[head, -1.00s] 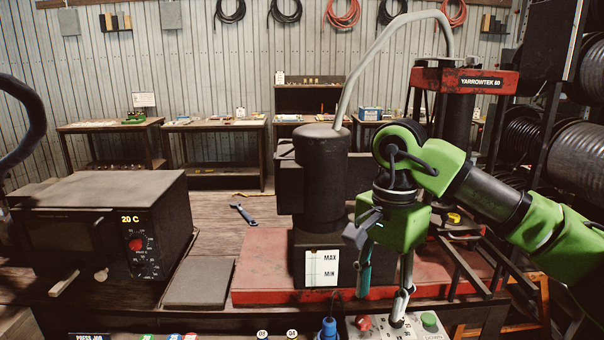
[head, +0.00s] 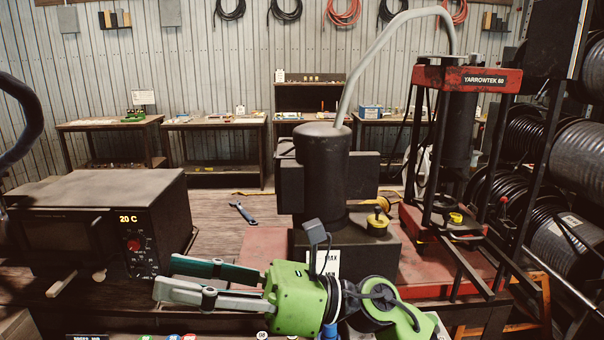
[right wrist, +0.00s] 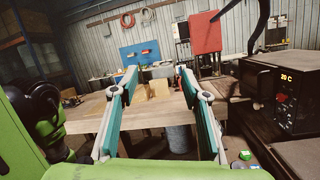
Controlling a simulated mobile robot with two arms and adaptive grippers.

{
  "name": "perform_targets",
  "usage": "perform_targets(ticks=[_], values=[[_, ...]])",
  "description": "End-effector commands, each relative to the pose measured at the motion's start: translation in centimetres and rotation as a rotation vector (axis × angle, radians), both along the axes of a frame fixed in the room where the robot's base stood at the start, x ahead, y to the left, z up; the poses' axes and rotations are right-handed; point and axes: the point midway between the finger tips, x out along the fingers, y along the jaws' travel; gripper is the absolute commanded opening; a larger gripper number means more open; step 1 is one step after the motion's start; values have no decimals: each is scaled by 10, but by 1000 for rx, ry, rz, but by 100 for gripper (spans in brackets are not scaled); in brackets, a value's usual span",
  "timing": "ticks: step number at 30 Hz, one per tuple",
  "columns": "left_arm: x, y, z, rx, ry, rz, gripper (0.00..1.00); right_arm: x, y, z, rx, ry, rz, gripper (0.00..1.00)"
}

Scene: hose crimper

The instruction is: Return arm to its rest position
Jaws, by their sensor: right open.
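My right gripper (head: 166,277) is low in the head view, its green body at the front of the bench and its two grey and teal fingers pointing left. The fingers are apart with nothing between them. In the right wrist view the same open gripper (right wrist: 157,76) faces across the room toward a wooden table (right wrist: 150,112). My right arm is folded in low in front of the pump's black tank (head: 325,185) and hides part of its level label. My left gripper is not in view.
The crimper press (head: 466,80) with its red head stands at the right. An oven-like box (head: 100,215) reading 20 C is at the left, close to the fingers. Hose reels (head: 575,160) stand far right.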

Motion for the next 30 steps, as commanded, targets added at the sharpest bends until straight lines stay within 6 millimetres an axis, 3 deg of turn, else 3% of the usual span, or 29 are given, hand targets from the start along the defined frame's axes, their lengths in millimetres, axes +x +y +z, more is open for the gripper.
perform_targets(ticks=[3,5,7,11,15,20,24,27,29,30], values=[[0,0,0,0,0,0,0,38,-32,25,261,362,-126,43],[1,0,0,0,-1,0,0,63,-57,25,384,546,-192,43],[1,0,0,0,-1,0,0,92,-89,14,520,767,-269,43],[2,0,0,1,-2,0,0,134,-156,-42,761,1172,-421,43],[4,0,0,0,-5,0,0,146,-219,-128,977,1554,-583,43],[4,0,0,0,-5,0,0,119,-274,-234,1190,1935,-776,43],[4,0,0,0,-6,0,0,64,-308,-320,1355,2227,-964,43],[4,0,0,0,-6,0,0,16,-325,-367,1455,2398,-1101,43],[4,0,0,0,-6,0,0,-11,-331,-387,1502,2477,-1174,43],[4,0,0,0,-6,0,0,-28,-334,-398,-1479,-2441,1184,43]])
